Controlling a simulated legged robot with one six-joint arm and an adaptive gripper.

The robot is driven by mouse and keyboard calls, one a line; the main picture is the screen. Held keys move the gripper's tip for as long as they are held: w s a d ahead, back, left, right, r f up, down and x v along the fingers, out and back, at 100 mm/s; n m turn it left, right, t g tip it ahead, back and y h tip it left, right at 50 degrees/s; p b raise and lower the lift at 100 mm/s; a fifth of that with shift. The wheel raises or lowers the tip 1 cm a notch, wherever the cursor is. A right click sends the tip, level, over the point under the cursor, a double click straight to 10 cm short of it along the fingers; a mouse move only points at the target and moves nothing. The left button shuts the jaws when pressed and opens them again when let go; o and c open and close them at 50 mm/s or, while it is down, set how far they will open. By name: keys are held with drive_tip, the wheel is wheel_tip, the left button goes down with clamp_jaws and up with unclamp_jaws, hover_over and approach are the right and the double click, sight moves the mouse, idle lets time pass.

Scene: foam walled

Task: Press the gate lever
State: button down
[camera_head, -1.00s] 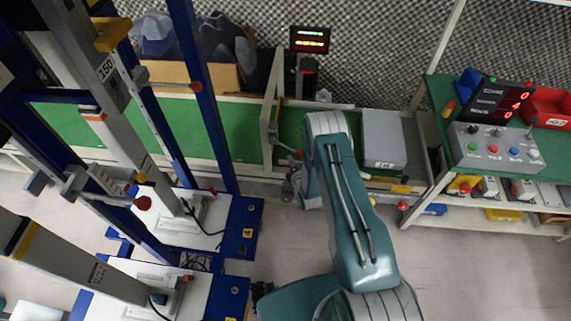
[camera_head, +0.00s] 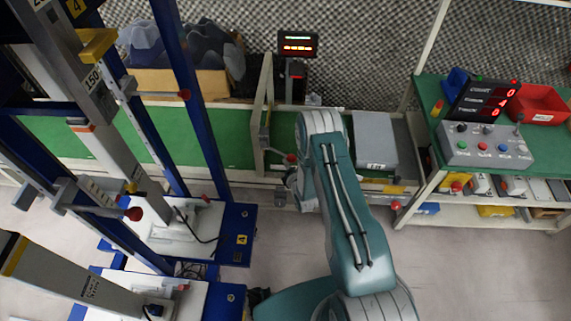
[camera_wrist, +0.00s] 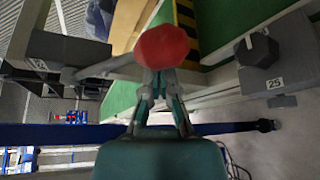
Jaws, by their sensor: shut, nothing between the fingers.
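The gate lever (camera_head: 291,157) has a red ball knob and sits at the gate post on the near side of the green conveyor. In the wrist view its red knob (camera_wrist: 161,46) is large, on a grey rod that runs left to the gate frame. My gripper (camera_wrist: 160,80) is shut and empty, with its fingertips right at the knob's lower edge in the picture. I cannot tell whether they touch it. In the head view my gripper (camera_head: 291,178) is small and partly hidden by my arm, just below the knob.
Blue-framed presses (camera_head: 165,100) with red-knobbed levers stand on the left. A grey box (camera_head: 374,140) lies on the conveyor to the right of my arm. A control panel (camera_head: 487,147) stands on the right bench. A weight marked 25 (camera_wrist: 278,65) is near the knob.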

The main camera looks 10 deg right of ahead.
drive_tip(key=shift+d+r, duration=0.1)
drive_tip(key=shift+r, duration=0.1)
drive_tip(key=shift+s+d+r+n+g+h, duration=0.1)
drive_tip(key=shift+d+r+n+g+h, duration=0.15)
drive_tip(key=shift+r+n, duration=0.2)
drive_tip(key=shift+s+d+r+n+g+h, duration=0.1)
drive_tip(key=shift+d+r+n+g+h, duration=0.05)
drive_tip(key=shift+d+r+n, duration=0.3)
wheel_tip(320, 180, up, 11)
drive_tip(key=shift+f+n+h, duration=0.2)
drive_tip(key=shift+n+h, duration=0.1)
drive_tip(key=shift+w+r, duration=0.1)
drive_tip(key=shift+r, duration=0.05)
idle(0.4)
